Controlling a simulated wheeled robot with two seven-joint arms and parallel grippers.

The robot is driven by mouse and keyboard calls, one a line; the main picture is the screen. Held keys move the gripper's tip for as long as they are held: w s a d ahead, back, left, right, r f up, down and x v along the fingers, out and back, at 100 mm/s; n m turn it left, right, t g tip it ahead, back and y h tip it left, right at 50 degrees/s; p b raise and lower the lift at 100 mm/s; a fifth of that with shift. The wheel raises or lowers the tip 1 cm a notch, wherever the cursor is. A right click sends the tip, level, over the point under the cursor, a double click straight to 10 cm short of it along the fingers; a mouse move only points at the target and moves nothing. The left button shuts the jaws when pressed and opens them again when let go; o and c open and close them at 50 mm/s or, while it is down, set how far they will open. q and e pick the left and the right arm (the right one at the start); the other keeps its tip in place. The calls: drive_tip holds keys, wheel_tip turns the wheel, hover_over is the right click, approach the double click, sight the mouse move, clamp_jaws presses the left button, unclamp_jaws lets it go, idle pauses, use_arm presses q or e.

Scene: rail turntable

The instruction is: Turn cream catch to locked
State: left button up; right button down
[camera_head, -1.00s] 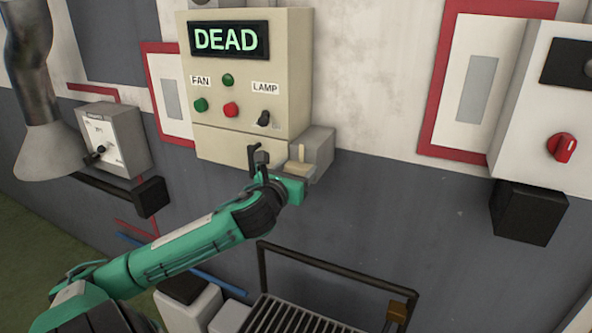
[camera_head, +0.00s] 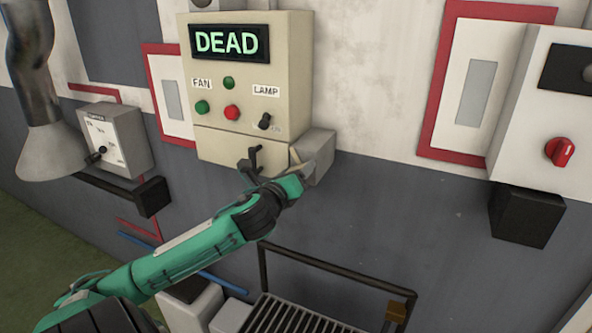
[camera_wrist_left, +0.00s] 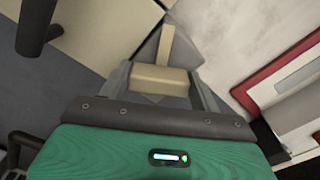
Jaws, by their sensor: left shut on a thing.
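The cream catch (camera_head: 295,157) is on a grey housing (camera_head: 320,150) at the lower right of the cream panel box (camera_head: 255,90). Its thin upper part shows above my gripper in the head view. In the left wrist view the cream catch (camera_wrist_left: 160,78) shows as a block between the fingers, with a narrow cream bar behind it. My left gripper (camera_head: 304,168) is shut on the catch, with a finger on either side of the block (camera_wrist_left: 162,86). The gripper hides the lower part of the catch in the head view. My right gripper is not in view.
A dark handle (camera_head: 253,160) juts from the panel box just left of the gripper. A black-railed grate (camera_head: 300,315) lies below. A white box with a red knob (camera_head: 560,151) is at the right. The grey wall between is clear.

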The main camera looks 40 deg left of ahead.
use_arm(q)
drive_tip(key=n+p, duration=0.1)
drive_tip(key=n, duration=0.4)
drive_tip(key=shift+a+n, duration=0.1)
drive_tip(key=shift+n, duration=0.3)
drive_tip(key=n+p, duration=0.1)
drive_tip(key=n, duration=0.3)
drive_tip(key=shift+f, duration=0.15)
drive_tip(key=shift+n, duration=0.9)
drive_tip(key=shift+f+n, duration=0.1)
drive_tip(key=shift+n, duration=0.2)
drive_tip(key=o, duration=1)
drive_tip(key=shift+s, duration=0.15)
